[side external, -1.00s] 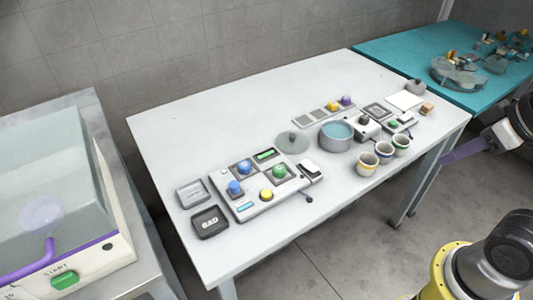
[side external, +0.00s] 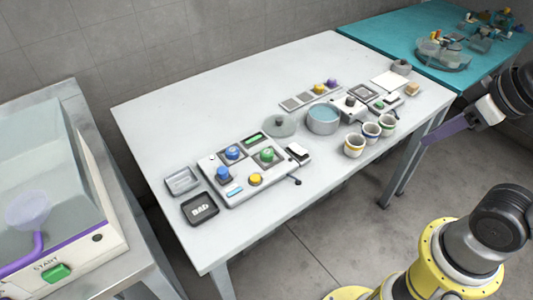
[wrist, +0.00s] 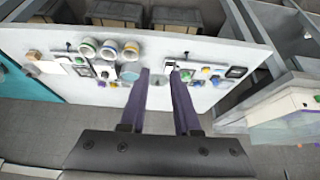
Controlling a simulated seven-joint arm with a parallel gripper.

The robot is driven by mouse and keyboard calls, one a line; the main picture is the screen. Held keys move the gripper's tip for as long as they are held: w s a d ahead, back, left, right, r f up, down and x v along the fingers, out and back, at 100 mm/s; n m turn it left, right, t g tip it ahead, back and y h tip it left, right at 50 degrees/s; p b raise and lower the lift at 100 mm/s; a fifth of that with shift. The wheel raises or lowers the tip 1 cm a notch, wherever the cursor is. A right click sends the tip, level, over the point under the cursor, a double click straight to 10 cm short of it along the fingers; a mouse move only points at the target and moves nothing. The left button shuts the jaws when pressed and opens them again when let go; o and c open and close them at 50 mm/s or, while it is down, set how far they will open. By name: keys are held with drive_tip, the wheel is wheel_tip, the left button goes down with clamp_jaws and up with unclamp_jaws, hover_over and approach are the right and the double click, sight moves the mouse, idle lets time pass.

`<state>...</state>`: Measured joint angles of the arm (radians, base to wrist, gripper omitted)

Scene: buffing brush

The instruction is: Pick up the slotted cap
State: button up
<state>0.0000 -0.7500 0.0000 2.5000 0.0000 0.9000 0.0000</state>
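I cannot tell which small part is the slotted cap; no slot can be made out at this size. Candidates are coloured caps on the white fixture (side external: 212,172) on the table: blue caps (side external: 222,174), a green cap (side external: 267,155) and a yellow cap (side external: 255,179). More small yellow and purple caps (side external: 331,84) sit on a strip farther back. My gripper (wrist: 159,76) has two long purple fingers, apart with nothing between them. In the side view its purple fingers (side external: 435,149) hang beyond the table's right front edge, away from the caps.
On the white table (side external: 190,110) stand a grey pot of blue liquid (side external: 322,119), several banded cups (side external: 355,145), a clear disc lid (side external: 281,125) and a black BAD tray (side external: 200,208). A START machine (side external: 70,240) is at left. The table's back left is clear.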

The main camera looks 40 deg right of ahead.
drive_tip(key=o, duration=0.7)
